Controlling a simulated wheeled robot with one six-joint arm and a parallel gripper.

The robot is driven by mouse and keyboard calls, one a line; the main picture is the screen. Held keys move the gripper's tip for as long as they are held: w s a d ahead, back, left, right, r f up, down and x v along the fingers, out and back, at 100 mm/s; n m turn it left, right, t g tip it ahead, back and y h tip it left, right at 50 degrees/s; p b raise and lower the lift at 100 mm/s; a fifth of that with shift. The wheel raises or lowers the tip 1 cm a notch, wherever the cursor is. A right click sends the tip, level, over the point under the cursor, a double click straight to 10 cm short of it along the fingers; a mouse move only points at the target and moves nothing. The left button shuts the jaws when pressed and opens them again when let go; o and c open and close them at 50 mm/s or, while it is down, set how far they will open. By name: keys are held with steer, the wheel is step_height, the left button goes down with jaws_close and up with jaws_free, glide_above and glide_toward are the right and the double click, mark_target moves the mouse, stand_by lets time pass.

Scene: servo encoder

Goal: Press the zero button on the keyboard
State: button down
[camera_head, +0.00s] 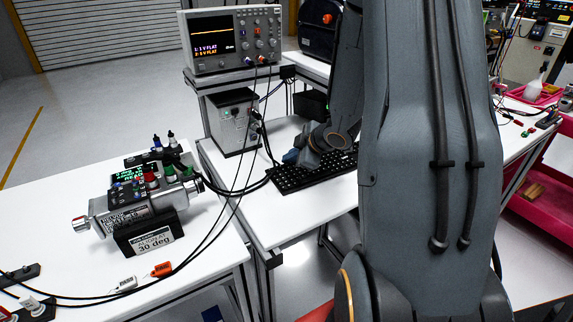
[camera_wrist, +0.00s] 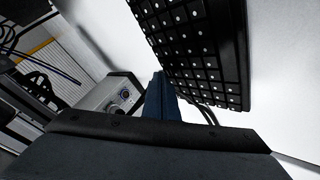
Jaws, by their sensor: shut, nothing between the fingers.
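The black keyboard (camera_head: 290,181) lies on the white bench, partly hidden behind my arm and gripper. In the wrist view the keyboard (camera_wrist: 200,45) fills the upper middle, with rows of dark keys carrying pale marks. The marks are too small to read, so I cannot tell which key is zero. My gripper (camera_head: 291,157) is over the left part of the keyboard in the head view. In the wrist view the blue fingers of my gripper (camera_wrist: 160,92) are together and empty, by the keyboard's edge. I cannot tell whether the tips touch a key.
An oscilloscope (camera_head: 232,38) stands on a shelf over a grey box (camera_head: 235,122), left of the keyboard. A servo device (camera_head: 145,195) with a "30 deg" sign (camera_head: 153,243) sits on the left bench. Black cables (camera_head: 235,188) run between them. Bare bench top shows before the keyboard.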

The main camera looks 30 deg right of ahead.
steer(key=shift+r+p, duration=0.65)
step_height(320, 180, up, 5)
steer(key=p, duration=0.5)
stand_by(0.8)
steer(key=s+a+r+m+g+h+b, duration=0.1)
steer(key=s+a+m+g, duration=0.2)
steer(key=s+a+m, duration=0.3)
steer(key=s+a+r+m+g+h+b, duration=0.1)
steer(key=s+a+m+g, duration=0.3)
steer(key=s+a, duration=0.7)
steer(key=s+m+b, duration=0.1)
steer(key=s, duration=0.3)
steer(key=shift+s+a+m+g+b, duration=0.25)
steer(key=shift+a+m+g+b, duration=0.05)
steer(key=shift+m, duration=0.1)
